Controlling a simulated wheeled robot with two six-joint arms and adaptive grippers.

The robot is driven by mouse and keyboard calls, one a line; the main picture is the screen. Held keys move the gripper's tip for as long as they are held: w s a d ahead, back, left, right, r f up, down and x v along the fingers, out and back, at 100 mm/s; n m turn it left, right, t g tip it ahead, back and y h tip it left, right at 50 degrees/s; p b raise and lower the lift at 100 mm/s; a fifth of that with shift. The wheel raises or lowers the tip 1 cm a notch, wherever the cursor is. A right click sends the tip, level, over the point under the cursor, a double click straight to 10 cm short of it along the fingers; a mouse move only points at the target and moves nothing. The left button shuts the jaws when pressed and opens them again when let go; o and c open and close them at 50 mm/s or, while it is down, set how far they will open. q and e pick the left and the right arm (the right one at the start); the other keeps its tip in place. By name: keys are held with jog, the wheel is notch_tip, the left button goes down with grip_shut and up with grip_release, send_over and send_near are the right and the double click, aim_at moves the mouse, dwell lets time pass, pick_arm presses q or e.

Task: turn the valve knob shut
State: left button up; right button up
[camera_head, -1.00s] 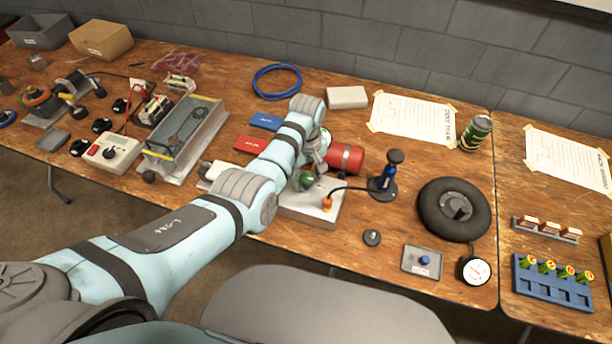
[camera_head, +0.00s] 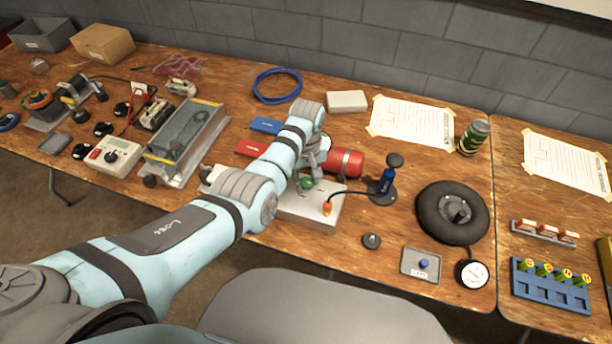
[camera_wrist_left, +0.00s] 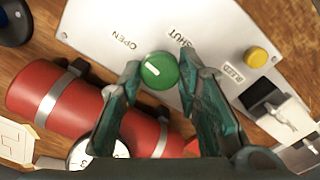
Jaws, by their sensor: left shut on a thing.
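The valve knob (camera_wrist_left: 159,70) is round and green with a white mark on its top. It sits on a pale metal panel (camera_wrist_left: 95,18) printed OPEN and SHUT. In the wrist view the white mark lies on the knob's left side, below the word OPEN, not towards SHUT. My left gripper (camera_wrist_left: 160,66) is shut on the knob, one finger on each side. In the head view the knob (camera_head: 306,184) shows just below my left gripper (camera_head: 312,175), on the panel's box (camera_head: 305,213). My right gripper is not in view.
A red cylinder (camera_head: 346,162) lies right behind the box. A black hose runs from an orange fitting (camera_head: 327,208) to a blue pump (camera_head: 386,182). A yellow button (camera_wrist_left: 256,57) is beside BLEED. A black wheel (camera_head: 453,230) lies further right. A metal tray (camera_head: 183,150) stands left.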

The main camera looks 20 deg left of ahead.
pick_arm(q)
jog(key=m+p, duration=0.1)
jog(key=m, duration=0.2)
jog(key=shift+r, duration=0.1)
jog(key=m+p, duration=0.1)
jog(key=m, duration=0.7)
jog(key=shift+m+p, duration=0.3)
jog(key=m, duration=0.4)
jog(key=shift+m, duration=0.3)
jog(key=o, duration=1.1)
jog(key=shift+o, duration=0.2)
